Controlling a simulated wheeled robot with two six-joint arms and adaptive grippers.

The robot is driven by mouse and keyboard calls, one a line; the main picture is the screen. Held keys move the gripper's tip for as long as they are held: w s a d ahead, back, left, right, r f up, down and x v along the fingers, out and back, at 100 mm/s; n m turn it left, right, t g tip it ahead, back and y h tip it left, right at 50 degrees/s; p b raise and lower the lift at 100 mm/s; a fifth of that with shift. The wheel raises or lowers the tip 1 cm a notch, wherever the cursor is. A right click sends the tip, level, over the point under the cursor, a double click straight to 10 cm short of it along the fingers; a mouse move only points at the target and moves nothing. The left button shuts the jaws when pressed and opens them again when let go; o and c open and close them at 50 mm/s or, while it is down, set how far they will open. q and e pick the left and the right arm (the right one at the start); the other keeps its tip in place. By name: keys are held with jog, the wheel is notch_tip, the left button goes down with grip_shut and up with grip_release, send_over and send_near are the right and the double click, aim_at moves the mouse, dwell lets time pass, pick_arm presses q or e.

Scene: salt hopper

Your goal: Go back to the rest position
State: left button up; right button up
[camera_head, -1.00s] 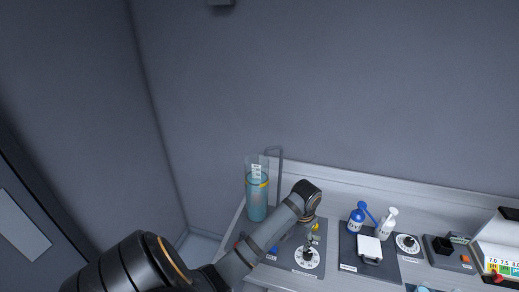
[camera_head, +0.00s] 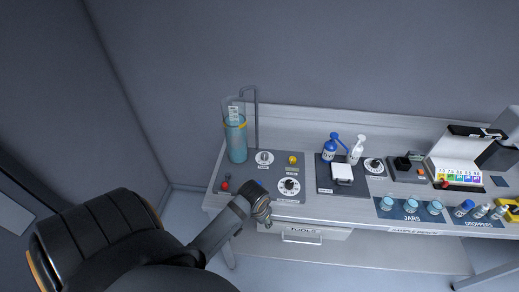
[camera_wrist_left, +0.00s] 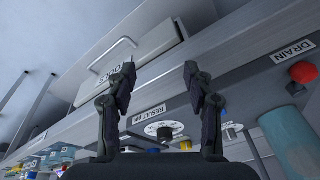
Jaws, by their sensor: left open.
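My left arm comes in from the lower left in the head view. Its gripper (camera_head: 264,214) is at the front edge of the bench (camera_head: 310,212), in front of the dial panel (camera_head: 273,166). In the left wrist view the two dark fingers (camera_wrist_left: 157,88) stand wide apart with nothing between them. Behind them are the drawer marked TOOLS (camera_wrist_left: 125,65) and the bench edge. My right gripper is not in view.
A tall blue liquid cylinder (camera_head: 236,140) stands at the bench's left end. A blue bottle (camera_head: 330,150), a white bottle (camera_head: 357,149), jars (camera_head: 411,206) and a color chart (camera_head: 459,178) are to the right. The wall at left is bare.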

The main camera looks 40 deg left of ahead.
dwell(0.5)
pick_arm(q)
jog(key=s+d+r+t, duration=0.1)
jog(key=s+d+r, duration=0.1)
jog(key=s+r, duration=0.4)
jog(key=s+a+f+g+b, duration=0.1)
jog(key=a+f+b, duration=0.1)
jog(key=f, duration=1.4)
jog(key=s+a+f+b, duration=0.1)
jog(key=f+b, duration=0.2)
jog(key=f, duration=1.2)
jog(key=s+a+f+g+b, duration=0.1)
jog(key=s+f+b, duration=0.1)
jog(key=s+f, duration=1.6)
jog(key=shift+s+f+b, duration=0.35)
jog(key=shift+f, duration=0.25)
jog(key=shift+a, duration=0.15)
